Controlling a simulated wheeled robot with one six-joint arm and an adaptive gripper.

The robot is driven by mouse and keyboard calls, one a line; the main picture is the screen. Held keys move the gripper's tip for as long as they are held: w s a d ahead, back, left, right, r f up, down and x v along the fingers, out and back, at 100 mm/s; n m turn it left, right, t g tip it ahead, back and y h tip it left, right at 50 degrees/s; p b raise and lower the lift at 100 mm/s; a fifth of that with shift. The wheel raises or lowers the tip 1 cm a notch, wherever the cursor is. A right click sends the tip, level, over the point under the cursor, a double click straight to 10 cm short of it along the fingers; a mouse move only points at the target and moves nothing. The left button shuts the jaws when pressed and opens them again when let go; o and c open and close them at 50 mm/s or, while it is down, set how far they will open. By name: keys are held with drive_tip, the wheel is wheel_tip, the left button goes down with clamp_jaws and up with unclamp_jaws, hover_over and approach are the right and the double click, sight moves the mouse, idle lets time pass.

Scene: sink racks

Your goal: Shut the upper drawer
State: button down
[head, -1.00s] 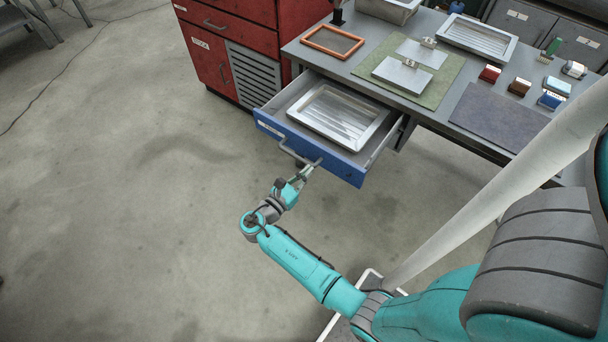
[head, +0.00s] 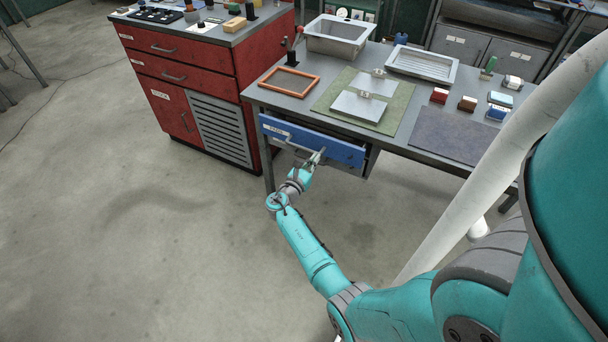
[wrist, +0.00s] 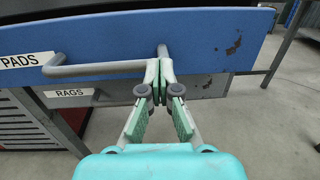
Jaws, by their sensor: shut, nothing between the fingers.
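The upper drawer has a blue front (head: 315,141) with a grey bar handle and a PADS label; the front also fills the top of the wrist view (wrist: 205,40). My gripper (head: 318,157) is shut and empty at the drawer front. In the wrist view its fingertips (wrist: 159,78) are at the right end of the handle (wrist: 100,69), seemingly touching it or the front.
A lower grey drawer (wrist: 190,88), labelled RAGS, is below the blue one. A red cabinet (head: 190,85) stands to the left. The bench top (head: 395,140) carries a green mat, an orange frame, trays and small boxes. The floor in front is clear.

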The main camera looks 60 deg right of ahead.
sight(322, 148)
drive_tip(key=d, duration=0.6)
idle(0.3)
